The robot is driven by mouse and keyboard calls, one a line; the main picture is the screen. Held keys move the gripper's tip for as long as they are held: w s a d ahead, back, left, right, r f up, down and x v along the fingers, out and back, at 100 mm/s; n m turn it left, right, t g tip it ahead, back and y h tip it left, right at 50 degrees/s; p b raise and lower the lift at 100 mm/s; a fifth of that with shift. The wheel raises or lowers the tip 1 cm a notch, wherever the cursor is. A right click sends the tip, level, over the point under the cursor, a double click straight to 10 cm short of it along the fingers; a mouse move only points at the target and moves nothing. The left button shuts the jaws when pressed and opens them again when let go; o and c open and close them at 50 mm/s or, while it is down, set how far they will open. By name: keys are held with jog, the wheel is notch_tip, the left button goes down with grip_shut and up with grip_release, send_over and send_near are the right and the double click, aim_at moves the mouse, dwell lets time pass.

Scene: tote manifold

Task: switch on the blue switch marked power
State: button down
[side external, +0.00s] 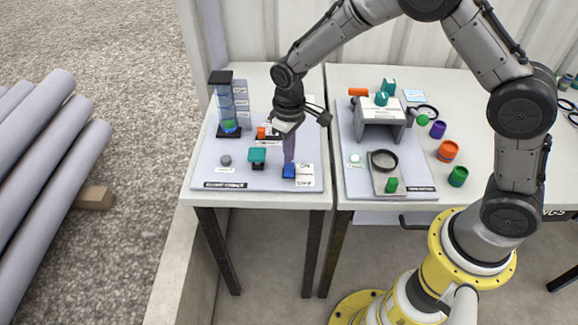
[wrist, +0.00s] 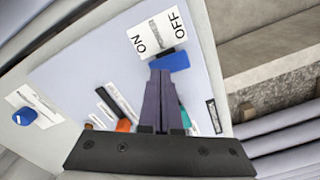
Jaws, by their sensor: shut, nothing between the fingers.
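The blue switch (side external: 289,171) sits near the front right of the left grey panel, beside a white ON/OFF label (side external: 304,174). In the wrist view the blue switch (wrist: 172,61) lies along the lower edge of that label (wrist: 157,34), nearer the OFF end. My gripper (side external: 289,160) is shut and empty, pointing down just above and behind the switch. In the wrist view my fingertips (wrist: 161,73) overlap the switch's near edge; I cannot tell whether they touch it. The word power is not readable.
A teal block (side external: 257,156), a grey knob (side external: 226,160) and a column with blue and green contents (side external: 227,108) stand on the same panel. The right panel (side external: 412,188) holds a grey stand (side external: 378,116). Another blue part (wrist: 24,116) shows at the wrist view's left.

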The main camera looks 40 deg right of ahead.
jog(key=shift+r, duration=2.85)
jog(key=s+d+r+m+t, duration=0.1)
jog(key=s+d+r+t, duration=0.2)
jog(key=r, duration=0.6)
jog(key=s+d+r+t, duration=0.1)
jog(key=s+d+r, duration=0.3)
jog(key=r, duration=0.5)
jog(key=s+d+r+m+t, duration=0.1)
jog(key=s+r+t, duration=0.15)
jog(key=s, duration=0.75)
jog(key=s+d+f+m, duration=0.1)
jog(key=s+f, duration=0.3)
jog(key=s, duration=0.5)
jog(key=shift+s+f+g, duration=0.35)
jog(key=shift+g, duration=0.1)
